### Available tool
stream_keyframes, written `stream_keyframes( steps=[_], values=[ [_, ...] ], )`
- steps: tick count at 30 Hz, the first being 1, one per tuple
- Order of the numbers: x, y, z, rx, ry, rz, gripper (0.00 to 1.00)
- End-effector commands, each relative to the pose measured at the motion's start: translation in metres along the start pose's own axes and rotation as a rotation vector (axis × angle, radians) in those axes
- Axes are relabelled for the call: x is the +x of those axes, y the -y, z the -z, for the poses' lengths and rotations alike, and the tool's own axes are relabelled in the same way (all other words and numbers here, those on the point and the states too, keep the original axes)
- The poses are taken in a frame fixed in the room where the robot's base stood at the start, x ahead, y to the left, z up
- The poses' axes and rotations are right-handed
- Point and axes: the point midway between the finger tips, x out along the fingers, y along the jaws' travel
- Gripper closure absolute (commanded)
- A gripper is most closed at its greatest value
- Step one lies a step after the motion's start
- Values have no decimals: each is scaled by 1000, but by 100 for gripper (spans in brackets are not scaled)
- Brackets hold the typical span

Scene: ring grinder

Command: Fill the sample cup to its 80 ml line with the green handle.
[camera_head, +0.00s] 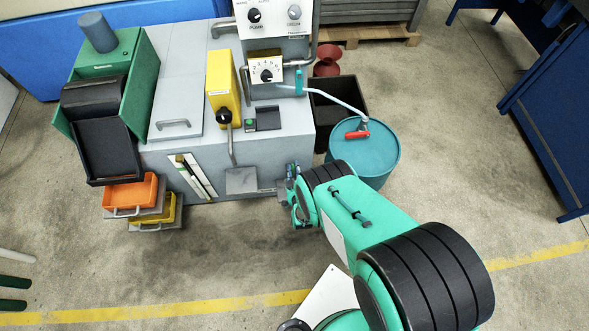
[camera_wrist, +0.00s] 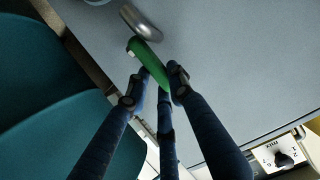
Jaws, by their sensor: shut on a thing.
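In the wrist view the green handle (camera_wrist: 148,62) lies between the fingertips of my gripper (camera_wrist: 152,86). The gripper is shut on it, and its free end sticks out beyond the fingers. A curved silver metal piece (camera_wrist: 138,22) is just past that end. A pale rounded thing (camera_wrist: 97,2) is cut off at the top edge; I cannot tell if it is the sample cup. No 80 ml line or liquid level can be seen. In the head view my gripper is low by the grey machine (camera_head: 262,150), at its front right corner, and my arm partly hides it; the handle is not discernible there.
A teal drum (camera_head: 365,160) with a red-handled tap (camera_head: 357,134) stands close right of my gripper. A pale hose (camera_head: 335,97) runs to it from the machine. Orange (camera_head: 130,195) and yellow trays sit at the machine's left front. The floor in front is mostly clear.

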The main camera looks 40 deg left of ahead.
Motion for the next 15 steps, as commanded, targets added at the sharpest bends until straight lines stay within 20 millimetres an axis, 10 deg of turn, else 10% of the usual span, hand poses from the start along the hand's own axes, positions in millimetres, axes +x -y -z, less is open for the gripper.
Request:
stream_keyframes(
  steps=[15],
  values=[
    [-8, 0, -9, 0, -177, -1, 100]
  ],
)
